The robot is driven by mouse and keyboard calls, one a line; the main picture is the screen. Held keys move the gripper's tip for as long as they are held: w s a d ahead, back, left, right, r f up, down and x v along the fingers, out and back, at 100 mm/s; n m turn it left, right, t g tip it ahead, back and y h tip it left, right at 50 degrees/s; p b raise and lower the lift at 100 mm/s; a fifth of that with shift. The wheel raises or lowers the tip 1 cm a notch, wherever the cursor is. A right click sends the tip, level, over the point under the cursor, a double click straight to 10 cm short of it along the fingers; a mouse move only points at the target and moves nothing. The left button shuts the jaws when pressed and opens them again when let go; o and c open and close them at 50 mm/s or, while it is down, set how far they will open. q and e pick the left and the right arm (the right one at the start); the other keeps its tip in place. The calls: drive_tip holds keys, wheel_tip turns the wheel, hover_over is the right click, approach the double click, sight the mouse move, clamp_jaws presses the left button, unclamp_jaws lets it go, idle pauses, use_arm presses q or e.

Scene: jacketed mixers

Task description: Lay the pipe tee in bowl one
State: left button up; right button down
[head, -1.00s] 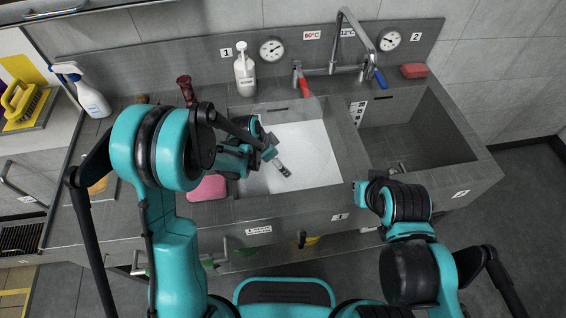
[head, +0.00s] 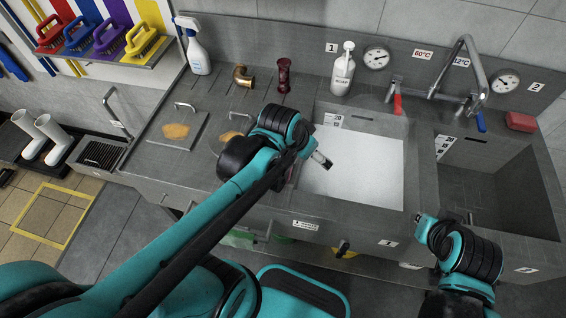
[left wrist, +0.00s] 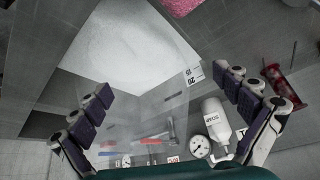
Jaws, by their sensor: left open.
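A dark red flanged fitting (head: 284,75), which may be the pipe tee, stands on the counter behind my left arm. It also shows at the right of the left wrist view (left wrist: 283,86), outside the fingers. A copper elbow-like fitting (head: 243,76) lies to its left. Bowl one (head: 397,125) is the left basin, holding white, foamy-looking liquid (head: 355,172). My left gripper (head: 321,160) is over the basin's left side; in the left wrist view (left wrist: 172,98) its fingers are spread and empty. My right arm's end (head: 427,222) is by the front edge; its fingers are unclear.
A soap bottle (head: 343,70) and a tap (head: 472,70) stand behind the basins. The second basin (head: 500,190) looks empty. A spray bottle (head: 196,50) is at the back left. A pink sponge (left wrist: 183,6) shows in the left wrist view.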

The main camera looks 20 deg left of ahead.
use_arm(q)
drive_tip(key=s+a+r+n+t+y, duration=0.1)
drive_tip(key=s+a+n, duration=0.2)
drive_tip(key=s, duration=0.4)
drive_tip(key=shift+s+a+r+n+t, duration=0.3)
drive_tip(key=shift+s+a+n, duration=0.1)
drive_tip(key=shift+a, duration=0.1)
